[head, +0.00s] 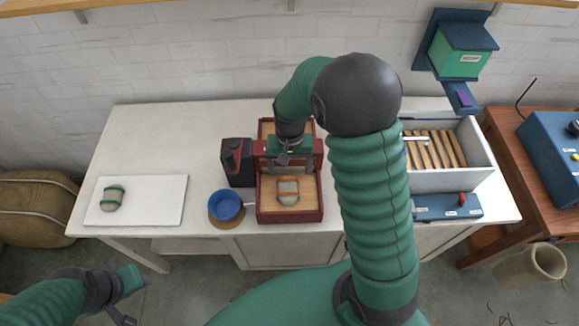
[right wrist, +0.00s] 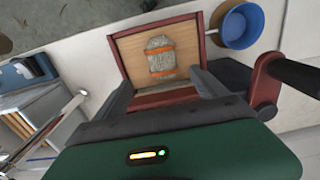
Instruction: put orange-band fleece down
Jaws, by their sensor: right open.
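The orange-band fleece (head: 288,192) is a small grey bundle with orange bands. It lies on the wooden bed of a dark red frame device (head: 262,213), and shows whole in the right wrist view (right wrist: 160,54). My right gripper (head: 283,157) is open and empty behind the fleece, at the device's crossbar; its two fingers are spread apart in the right wrist view (right wrist: 158,84), with the fleece beyond them. My left gripper (head: 128,296) hangs low at the front left, clear of the table; its jaw opening is unclear.
A green-band fleece (head: 112,198) lies on a white board (head: 165,200) at the left. A blue bowl (head: 226,206) stands just left of the device. A grey crate with wooden slats (head: 482,158) is at the right, partly behind my right arm. The white table between board and device is mostly clear.

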